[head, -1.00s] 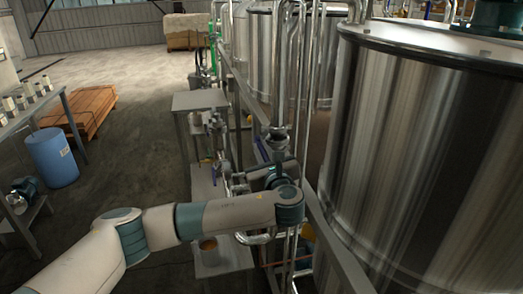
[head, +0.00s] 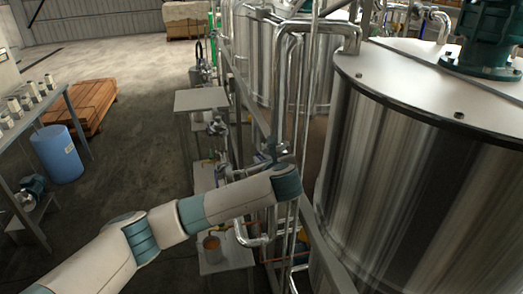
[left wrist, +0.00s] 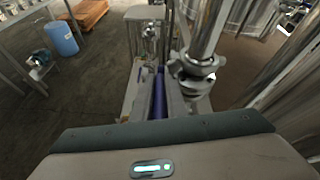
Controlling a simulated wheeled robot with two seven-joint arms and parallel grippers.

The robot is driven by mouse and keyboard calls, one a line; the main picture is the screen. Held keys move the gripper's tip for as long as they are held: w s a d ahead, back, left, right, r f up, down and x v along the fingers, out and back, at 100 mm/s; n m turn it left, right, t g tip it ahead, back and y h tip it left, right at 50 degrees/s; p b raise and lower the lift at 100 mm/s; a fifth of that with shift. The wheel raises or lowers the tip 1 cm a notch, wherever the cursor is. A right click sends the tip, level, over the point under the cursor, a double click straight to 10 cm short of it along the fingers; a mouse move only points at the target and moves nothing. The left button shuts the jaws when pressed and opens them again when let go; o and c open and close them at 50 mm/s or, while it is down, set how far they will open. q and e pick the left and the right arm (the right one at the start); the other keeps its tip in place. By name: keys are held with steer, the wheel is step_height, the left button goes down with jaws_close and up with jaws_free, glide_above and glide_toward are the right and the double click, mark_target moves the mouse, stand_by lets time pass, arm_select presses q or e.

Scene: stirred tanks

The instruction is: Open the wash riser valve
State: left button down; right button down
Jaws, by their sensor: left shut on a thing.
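The wash riser is a steel pipe that shows in the left wrist view, with the wash riser valve (left wrist: 196,78) and its flanges at its lower end. A long purple-blue lever handle (left wrist: 159,92) sits beside the valve body. My left gripper (left wrist: 158,98) is shut on this handle, with a finger on each side of it. In the head view my left forearm and wrist cover most of the gripper and the valve. The handle's far end and its joint with the valve are partly hidden. My right gripper is in neither view.
A large steel tank (head: 415,165) stands close on the right. A blue drum (head: 57,154) and wooden pallets (head: 82,107) stand left. The floor between is clear.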

arm_select(q)
steer(key=r+g+p, duration=0.1)
steer(key=p, duration=0.1)
steer(key=shift+w+r+g+h+p, duration=0.1)
steer(key=shift+w+g+h+p, duration=0.05)
steer(key=shift+g+h+p, duration=0.15)
steer(key=shift+w+g+p, duration=0.15)
steer(key=shift+g+p, duration=0.25)
steer(key=shift+p, duration=0.15)
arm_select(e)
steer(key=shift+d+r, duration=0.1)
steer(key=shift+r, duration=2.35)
arm_select(q)
steer(key=c, duration=1.8)
jaws_free()
steer(key=shift+o, duration=0.2)
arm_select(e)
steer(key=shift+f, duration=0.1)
